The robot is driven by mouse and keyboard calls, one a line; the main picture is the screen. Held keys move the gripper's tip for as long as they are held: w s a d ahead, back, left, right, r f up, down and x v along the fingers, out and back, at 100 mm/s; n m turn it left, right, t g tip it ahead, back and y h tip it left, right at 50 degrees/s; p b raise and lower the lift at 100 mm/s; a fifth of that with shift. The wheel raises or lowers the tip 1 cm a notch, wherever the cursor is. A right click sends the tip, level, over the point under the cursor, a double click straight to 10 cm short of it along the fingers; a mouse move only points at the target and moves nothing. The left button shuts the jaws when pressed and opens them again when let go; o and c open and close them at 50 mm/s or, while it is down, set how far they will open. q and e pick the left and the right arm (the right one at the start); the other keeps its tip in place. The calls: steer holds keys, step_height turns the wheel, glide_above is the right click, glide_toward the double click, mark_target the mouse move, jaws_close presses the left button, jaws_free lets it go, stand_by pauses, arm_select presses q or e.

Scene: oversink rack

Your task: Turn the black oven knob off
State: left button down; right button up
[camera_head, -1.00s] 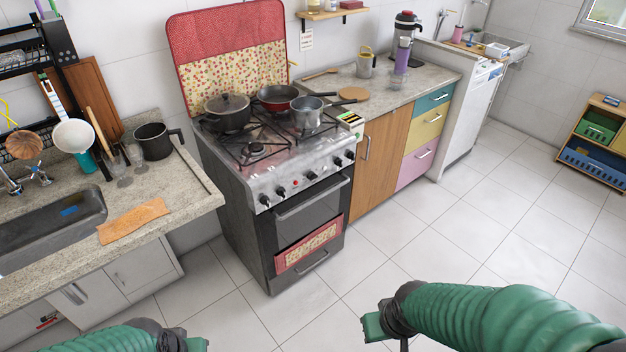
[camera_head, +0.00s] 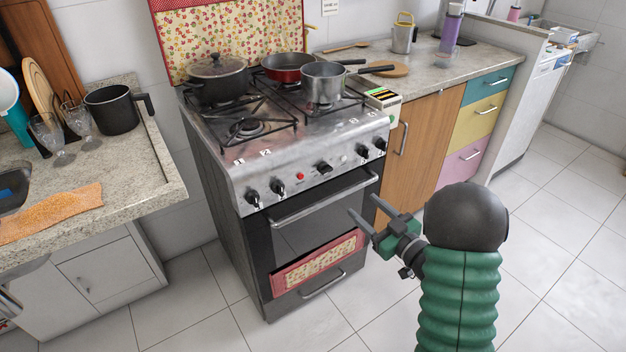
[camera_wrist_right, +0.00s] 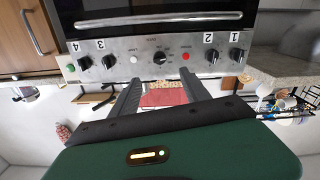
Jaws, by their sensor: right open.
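The black oven knob (camera_head: 324,167) is near the middle of the stove's steel front panel, between a red button (camera_head: 300,176) and a small white button (camera_head: 344,160). In the right wrist view, which is upside down, the knob (camera_wrist_right: 160,57) looks slanted, unlike the burner knobs beside it. My right gripper (camera_head: 365,205) is open and empty, in front of the oven door, lower than the knob and apart from it. In the wrist view its two fingers (camera_wrist_right: 158,76) point toward the panel, with the knob seen between and beyond their tips. My left gripper is not in view.
Burner knobs (camera_head: 277,186) flank the oven knob on both sides. The oven door handle (camera_head: 325,199) sticks out below the panel. Pots (camera_head: 325,83) stand on the stove top (camera_head: 215,130). A counter (camera_head: 140,185) juts out at left. The floor in front is clear.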

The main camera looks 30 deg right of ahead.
steer(key=w+a+r, duration=0.1)
steer(key=w+a, duration=0.1)
steer(key=w, duration=0.1)
steer(key=b, duration=0.3)
glide_toward(325, 169)
steer(key=w+d+f, duration=0.1)
steer(key=w+f, duration=0.1)
steer(key=w, duration=0.3)
steer(key=w+a, duration=0.1)
steer(key=w+r, duration=0.1)
steer(key=shift+w+a, duration=0.3)
steer(key=shift+w, duration=0.1)
steer(key=shift+w+a+r, duration=0.1)
steer(key=shift+a, duration=0.05)
steer(key=shift+d, duration=0.3)
steer(key=shift+d+f, duration=0.25)
steer(key=shift+d, duration=0.1)
steer(key=c, duration=0.4)
steer(key=shift+a+r, duration=0.15)
steer(key=shift+a, duration=0.15)
steer(key=c, duration=0.7)
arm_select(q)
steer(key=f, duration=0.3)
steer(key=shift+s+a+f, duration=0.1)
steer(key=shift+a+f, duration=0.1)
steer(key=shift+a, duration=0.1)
arm_select(e)
jaws_close()
